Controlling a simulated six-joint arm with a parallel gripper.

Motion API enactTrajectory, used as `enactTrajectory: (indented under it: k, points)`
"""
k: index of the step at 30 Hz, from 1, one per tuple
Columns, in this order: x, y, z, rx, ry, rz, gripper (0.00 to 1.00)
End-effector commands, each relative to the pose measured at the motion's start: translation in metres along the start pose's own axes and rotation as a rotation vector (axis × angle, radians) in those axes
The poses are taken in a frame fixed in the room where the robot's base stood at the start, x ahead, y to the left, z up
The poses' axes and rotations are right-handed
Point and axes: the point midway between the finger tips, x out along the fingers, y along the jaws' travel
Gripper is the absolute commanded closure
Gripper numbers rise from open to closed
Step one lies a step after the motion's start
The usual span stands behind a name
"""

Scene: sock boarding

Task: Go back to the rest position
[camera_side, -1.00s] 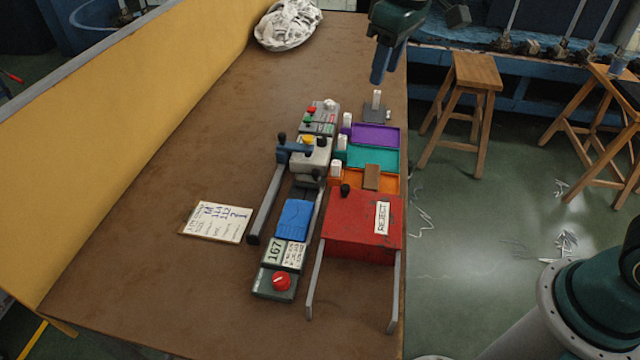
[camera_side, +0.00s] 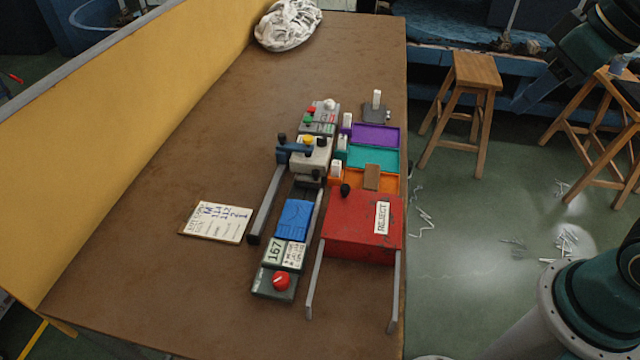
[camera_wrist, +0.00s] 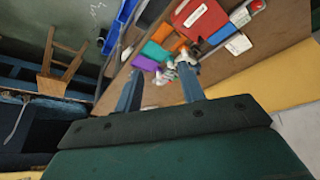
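My gripper shows in the wrist view (camera_wrist: 159,70) with its two blue fingers spread apart and nothing between them. In the side view my arm is at the upper right, off the table and high above the stools; the finger tips are hard to make out there. The brown table (camera_side: 150,255) carries the sock station: a red REJECT box (camera_side: 350,222), a purple tray (camera_side: 375,135), a teal tray (camera_side: 385,159) and an orange tray (camera_side: 391,181) with a brown piece (camera_side: 371,177). No sock is in my gripper.
A white netted bundle (camera_side: 288,24) lies at the table's far end. A written card (camera_side: 216,222), a blue pad (camera_side: 294,219) and a red knob (camera_side: 281,281) lie nearer. Wooden stools (camera_side: 477,72) stand right of the table. A yellow panel (camera_side: 110,130) borders its left.

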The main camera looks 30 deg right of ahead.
Motion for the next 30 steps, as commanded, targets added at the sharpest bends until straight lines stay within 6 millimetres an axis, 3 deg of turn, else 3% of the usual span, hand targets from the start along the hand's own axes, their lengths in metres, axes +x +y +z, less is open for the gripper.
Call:
enactTrajectory:
  k: [3, 10, 30]
  points:
    - [-0.002, 0.003, 0.025, 0.033, 0.03, 0.009, 0.6]
    - [0.001, 0.005, 0.053, 0.07, 0.064, 0.018, 0.6]
    - [0.002, 0.005, 0.058, 0.077, 0.069, 0.019, 0.6]
